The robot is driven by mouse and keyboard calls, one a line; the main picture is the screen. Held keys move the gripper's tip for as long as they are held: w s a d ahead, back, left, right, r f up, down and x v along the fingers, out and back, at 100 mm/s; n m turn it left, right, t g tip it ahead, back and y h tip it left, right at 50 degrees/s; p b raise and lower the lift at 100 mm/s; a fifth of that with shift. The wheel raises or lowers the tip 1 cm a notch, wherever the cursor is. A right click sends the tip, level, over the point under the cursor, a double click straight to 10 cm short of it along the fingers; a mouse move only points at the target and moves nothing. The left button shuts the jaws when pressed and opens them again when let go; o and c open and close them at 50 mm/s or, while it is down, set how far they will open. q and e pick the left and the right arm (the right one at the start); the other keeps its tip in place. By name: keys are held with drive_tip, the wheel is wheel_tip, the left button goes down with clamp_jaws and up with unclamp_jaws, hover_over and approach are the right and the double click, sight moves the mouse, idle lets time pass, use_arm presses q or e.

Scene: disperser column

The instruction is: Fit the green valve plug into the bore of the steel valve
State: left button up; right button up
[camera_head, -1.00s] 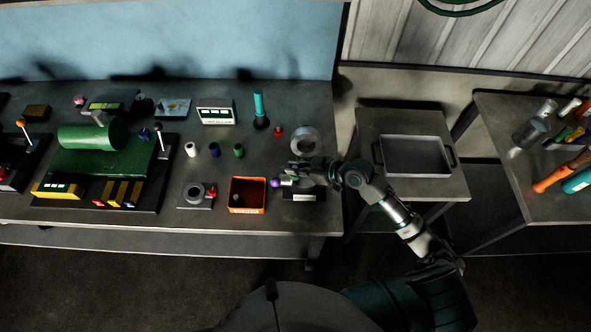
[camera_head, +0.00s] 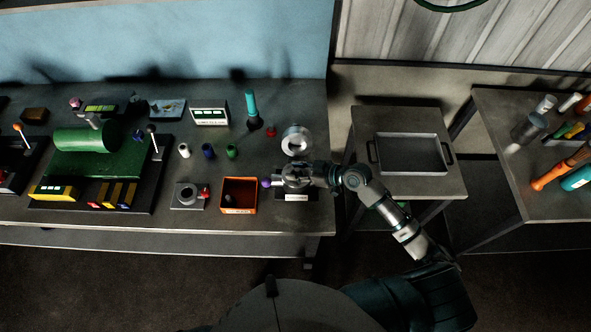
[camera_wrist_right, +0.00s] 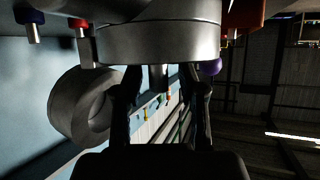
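A small green plug (camera_head: 231,151) stands upright on the bench beside a blue and a white one. A round steel body (camera_head: 297,172) with a purple knob (camera_head: 266,182) sits over a black labelled base; I take it for the steel valve. Its bore is not clear. My right gripper (camera_head: 312,174) is at its right side. In the right wrist view, the steel body (camera_wrist_right: 158,43) lies just beyond my parted fingers (camera_wrist_right: 160,95), with a short stem showing between them. I see no plug held. My left gripper is out of view.
A steel ring (camera_head: 297,140) stands just behind the gripper. An orange box (camera_head: 239,208) and a grey ring fixture (camera_head: 187,195) with a red knob are to the left. A teal-handled tool (camera_head: 251,105) stands behind. A grey tray (camera_head: 410,137) rests on the side table.

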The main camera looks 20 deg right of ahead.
drive_tip(key=shift+d, duration=0.3)
drive_tip(key=shift+s+d, duration=0.1)
drive_tip(key=shift+d, duration=0.15)
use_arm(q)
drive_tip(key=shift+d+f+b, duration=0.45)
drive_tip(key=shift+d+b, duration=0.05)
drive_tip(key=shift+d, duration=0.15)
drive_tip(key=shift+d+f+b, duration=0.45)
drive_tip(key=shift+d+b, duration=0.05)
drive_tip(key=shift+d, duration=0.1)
use_arm(e)
drive_tip(key=v, duration=1.1)
drive_tip(key=shift+s+r, duration=0.25)
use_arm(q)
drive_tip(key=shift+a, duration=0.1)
use_arm(e)
drive_tip(key=shift+a, duration=0.15)
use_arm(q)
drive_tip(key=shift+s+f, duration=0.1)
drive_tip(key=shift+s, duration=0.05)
